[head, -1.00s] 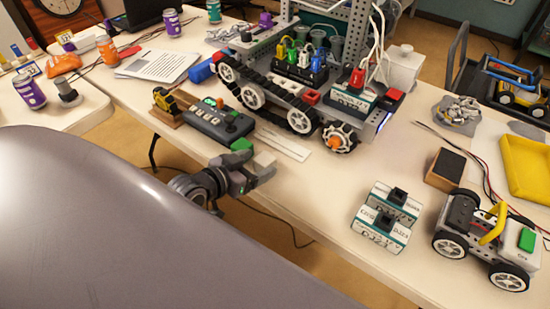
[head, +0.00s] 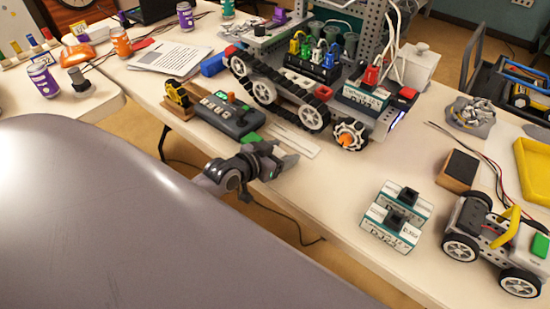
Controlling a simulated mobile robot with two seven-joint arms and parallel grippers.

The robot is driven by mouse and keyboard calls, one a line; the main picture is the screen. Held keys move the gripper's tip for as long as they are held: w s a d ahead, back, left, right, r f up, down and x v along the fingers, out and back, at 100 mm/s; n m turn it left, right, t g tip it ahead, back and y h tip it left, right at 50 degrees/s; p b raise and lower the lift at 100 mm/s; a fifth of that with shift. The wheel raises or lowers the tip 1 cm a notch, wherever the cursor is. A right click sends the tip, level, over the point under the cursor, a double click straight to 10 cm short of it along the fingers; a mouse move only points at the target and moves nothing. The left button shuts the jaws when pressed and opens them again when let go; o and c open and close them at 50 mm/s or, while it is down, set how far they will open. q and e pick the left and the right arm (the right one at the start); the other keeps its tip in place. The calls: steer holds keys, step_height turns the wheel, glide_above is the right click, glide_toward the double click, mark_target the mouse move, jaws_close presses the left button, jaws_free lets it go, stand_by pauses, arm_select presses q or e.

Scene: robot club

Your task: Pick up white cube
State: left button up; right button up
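My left gripper (head: 282,160) is at the front edge of the long cream table, beside a green block (head: 250,138). Its grey fingers point right and cover the tabletop just behind them. I cannot tell how far apart the fingers are, or whether anything is between them. I cannot make out a white cube now; a cube there could be hidden by the fingers. My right gripper is not in view.
A grey controller (head: 228,115) and a tracked robot (head: 290,100) stand behind the gripper. Green-and-white battery modules (head: 388,238) and a wheeled vehicle (head: 495,235) stand to the right. The table between gripper and modules is clear.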

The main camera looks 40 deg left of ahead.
arm_select(q)
steer(key=c, duration=0.6)
